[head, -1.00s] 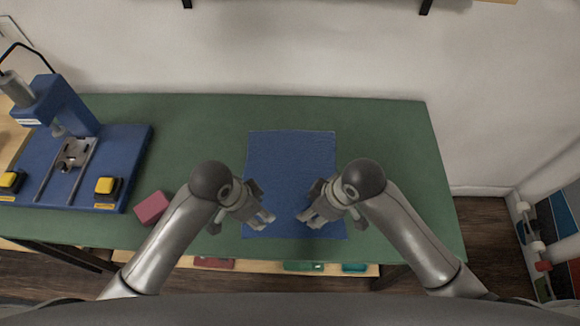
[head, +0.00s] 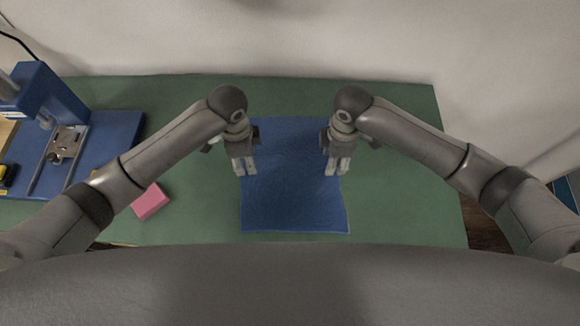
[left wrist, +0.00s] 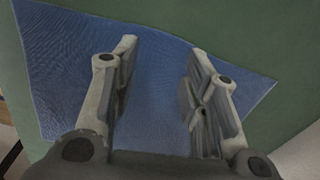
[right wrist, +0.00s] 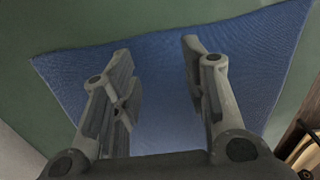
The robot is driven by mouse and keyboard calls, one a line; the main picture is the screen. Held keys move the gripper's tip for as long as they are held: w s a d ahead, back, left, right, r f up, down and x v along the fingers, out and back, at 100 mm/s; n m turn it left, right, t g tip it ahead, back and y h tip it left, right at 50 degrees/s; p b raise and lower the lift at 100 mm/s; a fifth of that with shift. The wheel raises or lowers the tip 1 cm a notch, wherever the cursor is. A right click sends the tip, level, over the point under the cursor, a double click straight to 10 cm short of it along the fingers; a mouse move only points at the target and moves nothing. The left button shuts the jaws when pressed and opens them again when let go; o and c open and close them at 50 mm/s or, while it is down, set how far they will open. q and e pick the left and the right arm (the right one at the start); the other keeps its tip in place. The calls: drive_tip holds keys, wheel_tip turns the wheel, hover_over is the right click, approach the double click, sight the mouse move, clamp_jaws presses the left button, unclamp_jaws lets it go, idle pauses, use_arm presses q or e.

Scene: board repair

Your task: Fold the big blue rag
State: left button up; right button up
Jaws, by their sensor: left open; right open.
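The big blue rag (head: 290,195) lies spread flat and unfolded on the green table, one near corner reaching slightly out to the right. My left gripper (head: 244,168) is open over the rag's left edge, and my right gripper (head: 338,168) is open over its right edge. Both point down and hold nothing. The left wrist view shows the rag (left wrist: 160,85) between and beyond the open fingers. The right wrist view shows the rag (right wrist: 160,80) likewise. The rag's far corners are partly hidden by the grippers in the head view.
A pink block (head: 150,201) lies on the green table (head: 190,215) left of the rag. A blue fixture (head: 105,135) stands at the far left. The table is clear right of the rag, and a white wall (head: 300,40) rises behind.

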use_arm(q)
drive_tip(key=shift+f, duration=1.9)
use_arm(e)
drive_tip(key=shift+f, duration=1.9)
use_arm(q)
drive_tip(key=shift+f, duration=0.15)
use_arm(e)
drive_tip(key=shift+f, duration=0.15)
use_arm(q)
drive_tip(key=c, duration=0.4)
use_arm(e)
drive_tip(key=c, duration=0.4)
use_arm(q)
drive_tip(key=shift+f, duration=0.1)
clamp_jaws()
use_arm(e)
drive_tip(key=shift+f, duration=0.1)
clamp_jaws()
